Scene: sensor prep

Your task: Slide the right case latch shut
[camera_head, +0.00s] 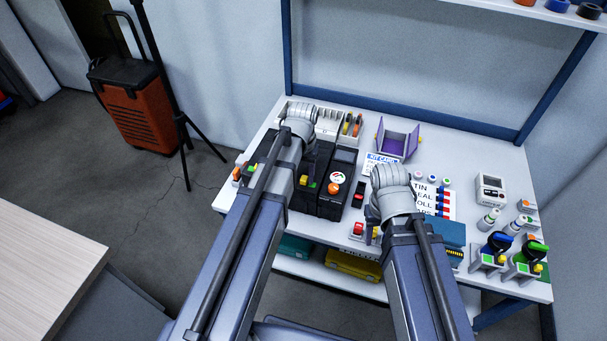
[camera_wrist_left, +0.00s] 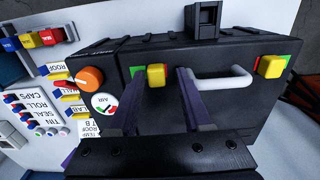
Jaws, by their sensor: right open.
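The black case (camera_head: 328,206) stands on the white table, partly hidden by my left arm. Its right latch has a yellow slider (camera_head: 304,180), which also shows in the left wrist view (camera_wrist_left: 156,76) between a green mark and a red mark. The left latch's yellow slider (camera_wrist_left: 271,66) sits beyond a white handle (camera_wrist_left: 222,78). My left gripper (camera_wrist_left: 158,105) is open, its two dark fingers on either side of the right latch slider; whether they touch it I cannot tell. My right gripper (camera_head: 371,222) is open and empty, to the right of the case.
A purple holder (camera_head: 397,140) stands at the back. A label sheet (camera_head: 424,190), a grey meter (camera_head: 491,188) and colored tools occupy the table's right side.

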